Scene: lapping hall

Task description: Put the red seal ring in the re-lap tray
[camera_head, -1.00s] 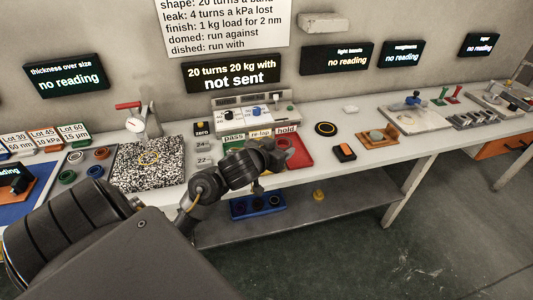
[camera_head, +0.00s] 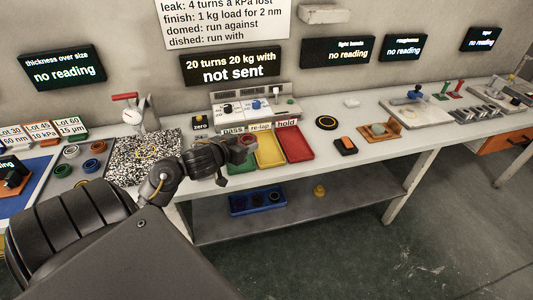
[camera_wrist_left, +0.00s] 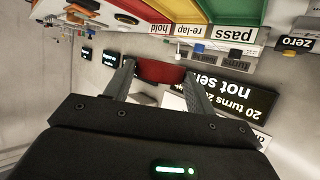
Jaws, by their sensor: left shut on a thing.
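The red seal ring (camera_wrist_left: 160,72) is held between the two fingers of my left gripper (camera_wrist_left: 158,84). In the head view my left gripper (camera_head: 240,150) holds the ring (camera_head: 246,140) above the bench, by the green pass tray (camera_head: 240,168). The yellow re-lap tray (camera_head: 269,151) lies just right of the gripper, with its floor bare where it shows. In the wrist view the yellow tray (camera_wrist_left: 188,10) is beyond the ring, near the top edge. My right gripper is not in view.
The red hold tray (camera_head: 296,146) lies right of the yellow one. A gauge stand (camera_head: 142,115) and a speckled plate (camera_head: 145,165) are to the left. Other rings (camera_head: 92,165) lie at the left. A blue bin (camera_head: 258,200) stands on the lower shelf.

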